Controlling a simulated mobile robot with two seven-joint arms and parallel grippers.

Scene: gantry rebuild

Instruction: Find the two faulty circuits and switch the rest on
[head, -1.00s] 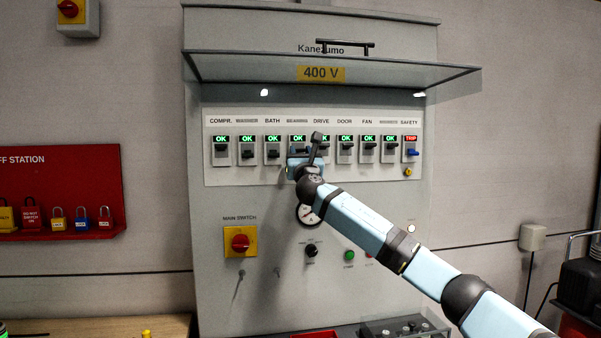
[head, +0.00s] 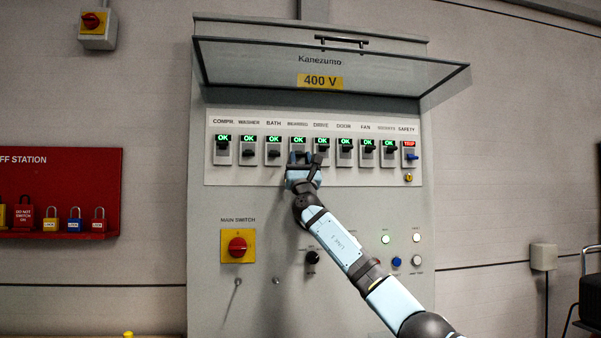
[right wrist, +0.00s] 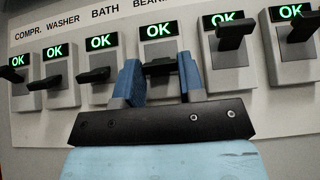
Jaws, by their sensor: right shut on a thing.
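A row of breakers on the grey cabinet (head: 205,210) carries name labels. Several show a green OK: COMPR. (head: 222,148), WASHER (head: 248,150), BATH (head: 273,150), BEARINGS (right wrist: 158,30), DRIVE, DOOR, FAN and one with a hard-to-read label. SAFETY (head: 409,152), at the right end, shows a red TRIP and has a blue lever. My right gripper (head: 300,160) is at the BEARINGS breaker. In the right wrist view its blue fingers (right wrist: 160,80) stand either side of that breaker's black lever (right wrist: 158,68), shut on it. My left gripper is out of view.
A clear cover (head: 330,65) is raised above the breakers. A red lock-off board (head: 62,190) with padlocks hangs at left.

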